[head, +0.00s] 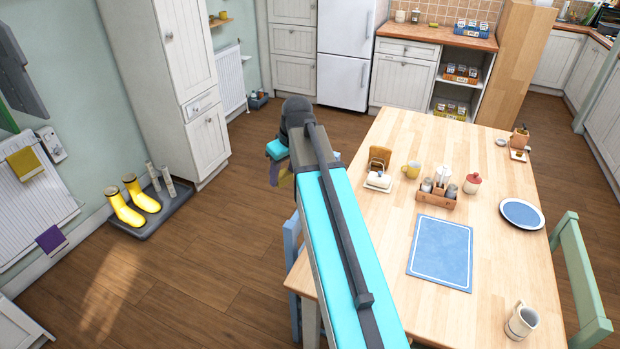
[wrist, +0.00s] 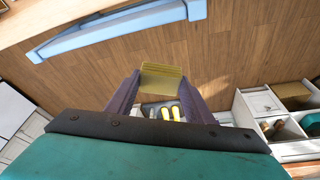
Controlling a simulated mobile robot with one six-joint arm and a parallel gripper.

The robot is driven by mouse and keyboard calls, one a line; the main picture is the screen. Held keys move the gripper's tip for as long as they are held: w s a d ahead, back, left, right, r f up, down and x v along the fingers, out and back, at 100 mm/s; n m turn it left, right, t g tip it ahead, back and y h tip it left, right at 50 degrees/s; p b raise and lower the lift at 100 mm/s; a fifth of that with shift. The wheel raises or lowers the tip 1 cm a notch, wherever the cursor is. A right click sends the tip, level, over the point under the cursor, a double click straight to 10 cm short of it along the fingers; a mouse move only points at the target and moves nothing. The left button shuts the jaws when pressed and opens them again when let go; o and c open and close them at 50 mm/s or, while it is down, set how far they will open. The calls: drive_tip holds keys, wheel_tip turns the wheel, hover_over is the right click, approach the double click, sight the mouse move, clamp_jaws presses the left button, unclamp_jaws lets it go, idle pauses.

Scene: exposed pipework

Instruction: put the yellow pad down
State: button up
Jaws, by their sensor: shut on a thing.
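The yellow pad (wrist: 162,82) is a flat, ribbed piece between the two purple fingers of my gripper (wrist: 160,77) in the wrist view. My gripper is shut on it and holds it in the air, with wooden floor behind it. In the head view my gripper (head: 279,177) is left of the wooden table (head: 388,290), beyond the table's left edge and above the floor. The pad is mostly hidden there by my arm.
A blue chair (wrist: 115,27) stands by the table's left side. Yellow boots (head: 134,205) stand on a dark tray (head: 165,213) by the left wall. A blue mat (head: 440,252), mugs and a plate (head: 522,213) are on the table. The floor (head: 190,270) between is clear.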

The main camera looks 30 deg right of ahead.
drive_tip(key=a+r+m, duration=0.1)
drive_tip(key=a+r, duration=0.2)
drive_tip(key=a, duration=0.5)
drive_tip(key=a+r+m, duration=0.1)
drive_tip(key=a+r, duration=0.3)
drive_tip(key=a, duration=0.5)
drive_tip(key=shift+w+r+m+h, duration=0.2)
drive_tip(key=shift+w+m+h, duration=0.15)
drive_tip(key=shift+m+h, duration=0.05)
